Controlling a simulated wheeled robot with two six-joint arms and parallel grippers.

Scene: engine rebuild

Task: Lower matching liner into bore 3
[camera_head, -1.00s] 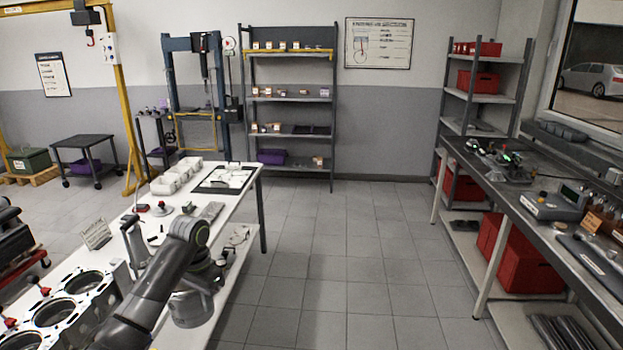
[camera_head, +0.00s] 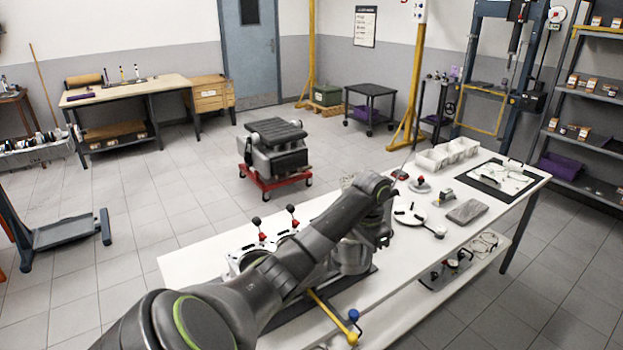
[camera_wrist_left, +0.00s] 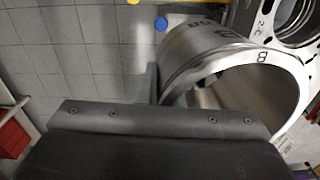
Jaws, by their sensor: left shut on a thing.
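My left gripper (camera_head: 376,236) is shut on a silver cylinder liner (camera_head: 350,258), seen from above in the camera_head view. In the left wrist view the liner (camera_wrist_left: 185,45) is large, its open end facing me. Its rim bears a letter that looks like B. A gripper finger (camera_wrist_left: 151,84) lies against its wall. The engine block (camera_head: 235,245) is on the white table, mostly hidden behind my arm. I cannot tell which bore is number 3.
Tools, a grey slab (camera_head: 467,211) and white bins (camera_head: 446,154) occupy the table's right part.

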